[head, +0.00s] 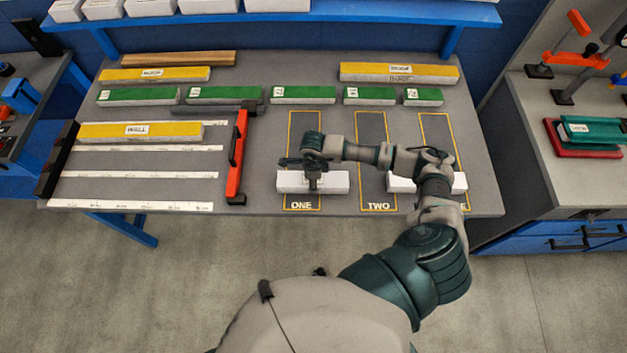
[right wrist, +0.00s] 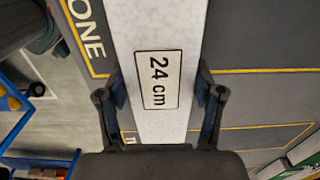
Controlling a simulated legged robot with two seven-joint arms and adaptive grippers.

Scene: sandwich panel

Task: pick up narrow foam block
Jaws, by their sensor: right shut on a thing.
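A white foam block (head: 335,182) labelled "24 cm" lies across the yellow-outlined slot ONE near the front edge of the table. My right gripper (head: 313,186) reaches down onto its middle. In the right wrist view the same foam block (right wrist: 158,30) runs between the two fingers of the right gripper (right wrist: 161,92), one on each long side, shut on it. I cannot tell whether the block is clear of the table. A second white block (head: 460,182) lies to the right, partly hidden by my arm. My left gripper is not in view.
Green-topped blocks (head: 304,93) stand in a row behind the slots, with yellow-topped strips (head: 400,72) farther back. A red-orange clamp bar (head: 238,155) lies left of slot ONE. A blue shelf (head: 300,14) overhangs the back. Slot TWO (head: 371,130) is bare behind my arm.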

